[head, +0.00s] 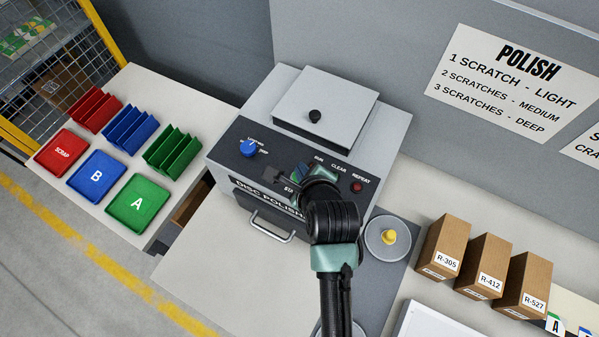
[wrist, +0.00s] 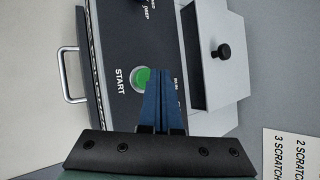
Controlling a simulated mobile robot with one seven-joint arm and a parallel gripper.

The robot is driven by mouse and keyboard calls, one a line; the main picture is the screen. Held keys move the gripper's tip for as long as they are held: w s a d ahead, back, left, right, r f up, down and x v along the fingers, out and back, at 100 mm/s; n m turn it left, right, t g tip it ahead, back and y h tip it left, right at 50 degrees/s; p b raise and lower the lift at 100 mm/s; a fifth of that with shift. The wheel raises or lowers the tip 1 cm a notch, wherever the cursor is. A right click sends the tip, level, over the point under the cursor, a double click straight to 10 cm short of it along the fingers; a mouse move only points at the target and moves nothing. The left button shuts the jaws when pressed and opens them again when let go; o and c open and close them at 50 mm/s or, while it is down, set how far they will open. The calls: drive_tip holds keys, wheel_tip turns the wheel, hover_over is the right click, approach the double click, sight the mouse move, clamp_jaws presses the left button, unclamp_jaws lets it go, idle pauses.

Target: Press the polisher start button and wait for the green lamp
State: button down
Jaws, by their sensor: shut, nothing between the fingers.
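The disc polisher (head: 240,179) is a grey machine with a dark sloped control panel. In the wrist view its round green start button (wrist: 139,79) sits beside the word START. My gripper (wrist: 159,72) is shut and empty, its blue fingertips over or beside the button's right edge; I cannot tell whether they touch it. In the head view my gripper (head: 290,174) hides the start button. The RUN label (head: 319,158) shows, but the lamp by it is hidden behind my gripper and I cannot tell its state. A red light or button (head: 356,187) sits below REPEAT.
A blue knob (head: 248,148) is on the panel's left, and a grey lid with a black knob (head: 315,116) is above. Coloured trays (head: 137,205) and racks stand left. A round disc with a yellow knob (head: 388,238) and cardboard boxes (head: 441,247) are right.

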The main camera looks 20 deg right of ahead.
drive_tip(key=shift+f, duration=0.4)
drive_tip(key=shift+s+f+b, duration=0.1)
drive_tip(key=shift+f+b, duration=0.45)
drive_tip(key=shift+f, duration=0.4)
idle(0.9)
drive_tip(key=shift+r, duration=0.15)
drive_tip(key=shift+r+p, duration=1.15)
drive_tip(key=shift+p, duration=0.2)
drive_tip(key=shift+r, duration=0.15)
wheel_tip(320, 180, up, 5)
drive_tip(key=p, duration=0.5)
